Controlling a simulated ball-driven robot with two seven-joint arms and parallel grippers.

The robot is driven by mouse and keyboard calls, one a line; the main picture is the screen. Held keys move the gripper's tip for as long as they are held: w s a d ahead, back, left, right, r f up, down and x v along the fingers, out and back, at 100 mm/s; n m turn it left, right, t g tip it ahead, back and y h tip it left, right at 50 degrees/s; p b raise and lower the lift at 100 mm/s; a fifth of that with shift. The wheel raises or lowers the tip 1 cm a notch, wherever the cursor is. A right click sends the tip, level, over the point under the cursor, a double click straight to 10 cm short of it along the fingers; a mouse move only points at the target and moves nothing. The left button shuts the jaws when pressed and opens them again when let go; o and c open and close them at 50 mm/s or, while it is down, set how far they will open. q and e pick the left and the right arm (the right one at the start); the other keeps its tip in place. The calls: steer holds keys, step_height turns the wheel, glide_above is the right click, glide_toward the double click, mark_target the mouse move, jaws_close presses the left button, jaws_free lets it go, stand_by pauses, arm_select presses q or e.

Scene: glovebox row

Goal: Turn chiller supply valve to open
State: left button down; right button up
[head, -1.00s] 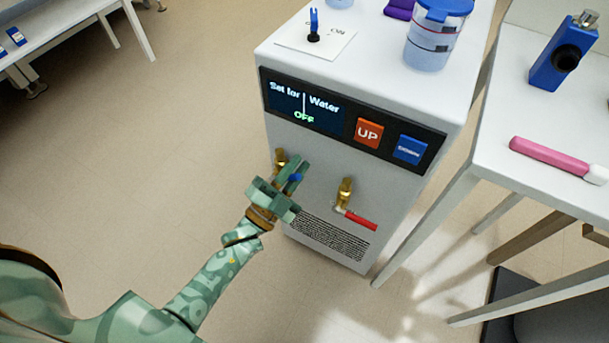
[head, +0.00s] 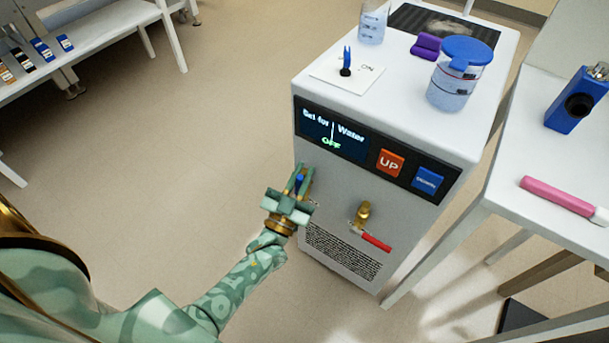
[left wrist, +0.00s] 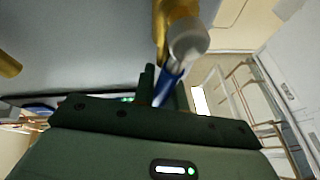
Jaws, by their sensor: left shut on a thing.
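The chiller (head: 340,218) is a white box with a dark control panel reading "Set for Water OFF". Two brass valves are on its front. The left valve (head: 307,174) has a blue handle (head: 299,183); the right valve (head: 363,211) has a red lever (head: 376,242) slanting down to the right. My left gripper (head: 298,181) is shut on the blue handle and hides much of that valve. In the left wrist view, the blue handle (left wrist: 167,84) sits between the fingers, below a grey cap and brass body (left wrist: 172,18). I cannot read a valve label. My right gripper is not in view.
On the chiller's top are a blue-lidded container (head: 458,78), a beaker (head: 373,22), a purple item (head: 426,46) and a card with a small blue-levered switch (head: 347,64). A white table (head: 505,175) stands close at right. The floor at left is open.

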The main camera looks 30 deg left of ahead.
arm_select(q)
steer(key=shift+a+f, duration=0.1)
steer(key=shift+f, duration=0.05)
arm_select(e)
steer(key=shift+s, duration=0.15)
arm_select(q)
steer(key=c, duration=1.4)
jaws_free()
steer(key=shift+c, duration=0.2)
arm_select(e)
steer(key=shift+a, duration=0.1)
arm_select(q)
steer(key=shift+s, duration=0.25)
steer(key=v, duration=1.5)
steer(key=shift+s+f, duration=0.2)
steer(key=shift+s, duration=0.15)
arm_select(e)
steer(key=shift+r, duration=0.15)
